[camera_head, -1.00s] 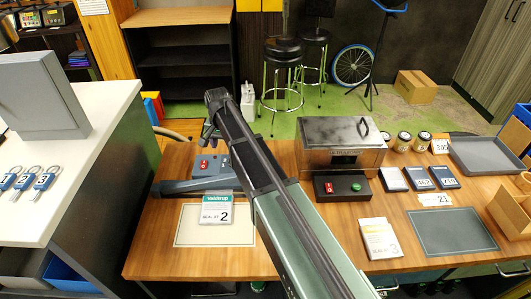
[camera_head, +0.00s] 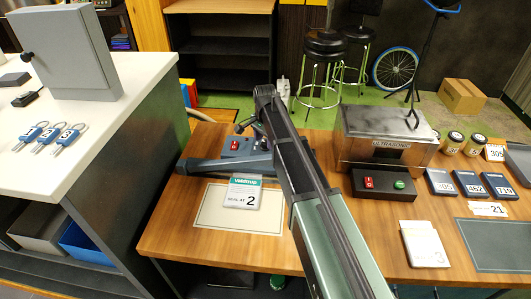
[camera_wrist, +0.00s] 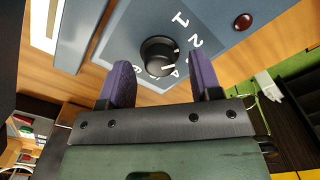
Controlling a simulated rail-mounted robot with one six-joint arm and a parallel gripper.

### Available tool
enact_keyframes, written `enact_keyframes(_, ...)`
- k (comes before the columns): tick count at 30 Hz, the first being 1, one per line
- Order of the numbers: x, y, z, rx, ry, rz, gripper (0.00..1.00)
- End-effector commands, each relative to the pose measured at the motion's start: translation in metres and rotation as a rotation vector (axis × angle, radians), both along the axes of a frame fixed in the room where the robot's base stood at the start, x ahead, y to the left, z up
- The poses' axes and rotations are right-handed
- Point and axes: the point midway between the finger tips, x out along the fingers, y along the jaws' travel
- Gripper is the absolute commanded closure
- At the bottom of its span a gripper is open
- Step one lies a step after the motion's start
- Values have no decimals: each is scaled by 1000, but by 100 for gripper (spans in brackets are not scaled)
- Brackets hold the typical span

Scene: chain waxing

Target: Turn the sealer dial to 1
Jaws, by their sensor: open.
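The sealer (camera_head: 210,166), a blue-grey machine with a red switch, sits at the left of the wooden bench. In the wrist view its sloped panel (camera_wrist: 110,35) carries a round black dial (camera_wrist: 159,52) with white numerals around it; 1 and 2 read clearly, and others are partly hidden by a finger. The dial's white mark points to the lower right, away from the 1. My gripper (camera_wrist: 161,72) is open, its two purple fingers on either side of the dial; contact cannot be told. In the head view, my arm partly hides the sealer.
A card reading "SEAL AT 2" (camera_head: 242,192) stands in front of the sealer. To the right are an ultrasonic cleaner (camera_head: 385,138), its black control box (camera_head: 398,182) and several blue boxes. A white counter (camera_head: 110,125) with padlocks stands left.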

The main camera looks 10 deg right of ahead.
Motion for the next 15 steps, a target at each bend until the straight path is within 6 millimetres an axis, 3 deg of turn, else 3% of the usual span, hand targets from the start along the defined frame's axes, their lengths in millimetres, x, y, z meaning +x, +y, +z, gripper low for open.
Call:
enact_keyframes(1,0,0,-11,0,0,0,42)
enact_keyframes(9,0,0,-8,0,0,0,42)
enact_keyframes(15,0,0,-8,0,0,0,71)
